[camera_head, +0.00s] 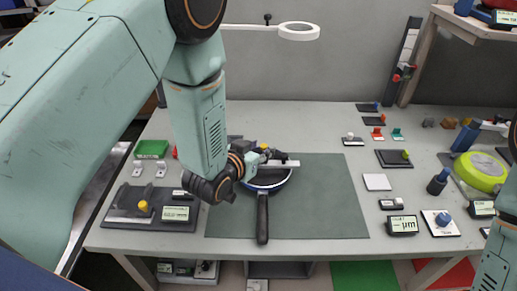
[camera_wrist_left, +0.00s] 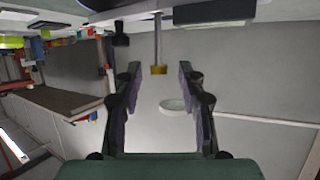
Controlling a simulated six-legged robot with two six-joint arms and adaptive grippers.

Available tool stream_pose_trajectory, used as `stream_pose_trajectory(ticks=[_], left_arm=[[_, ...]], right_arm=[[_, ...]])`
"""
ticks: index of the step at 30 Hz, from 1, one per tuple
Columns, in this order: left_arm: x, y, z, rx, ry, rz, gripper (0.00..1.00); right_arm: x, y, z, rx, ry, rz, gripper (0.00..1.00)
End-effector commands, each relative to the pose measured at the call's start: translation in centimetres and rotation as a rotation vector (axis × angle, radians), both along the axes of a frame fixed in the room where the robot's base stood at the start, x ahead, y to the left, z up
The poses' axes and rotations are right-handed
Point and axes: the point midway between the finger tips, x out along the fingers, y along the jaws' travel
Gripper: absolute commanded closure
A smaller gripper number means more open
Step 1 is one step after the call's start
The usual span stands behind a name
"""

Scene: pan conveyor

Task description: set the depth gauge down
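The blue-rimmed pan (camera_head: 268,187) lies on the green mat, its black handle (camera_head: 262,220) towards me. A pale bar (camera_head: 284,163), seemingly part of the depth gauge, lies across the pan's top; a yellow knob (camera_head: 264,146) shows just behind. My left gripper (camera_head: 262,157) is at the pan's far left side and hides part of the gauge. In the left wrist view its two fingers (camera_wrist_left: 159,78) stand wide apart. My right gripper is out of view.
A black plate (camera_head: 120,222) with a yellow knob and a display is at the table's left. A green tray (camera_head: 151,149) stands behind it. Small blocks, displays and a lime-green round thing (camera_head: 478,171) crowd the right. The mat's right part (camera_head: 335,210) is clear.

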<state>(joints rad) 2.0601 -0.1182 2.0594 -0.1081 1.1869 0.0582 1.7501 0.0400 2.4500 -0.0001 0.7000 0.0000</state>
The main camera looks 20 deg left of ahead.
Motion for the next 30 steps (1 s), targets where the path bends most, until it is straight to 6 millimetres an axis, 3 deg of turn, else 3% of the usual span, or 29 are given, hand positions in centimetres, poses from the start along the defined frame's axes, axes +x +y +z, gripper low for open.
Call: stream_pose_trajectory(ticks=[5,21,30], left_arm=[[-0.3,0.1,0.7,0.000,0.001,0.000,0.60],[-8.7,1.7,4.2,-0.001,0.000,0.002,0.60],[-10.8,2.1,5.1,-0.001,-0.001,0.000,0.60]], right_arm=[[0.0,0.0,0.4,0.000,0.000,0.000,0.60],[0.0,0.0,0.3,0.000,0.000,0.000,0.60],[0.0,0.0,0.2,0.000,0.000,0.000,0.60]])
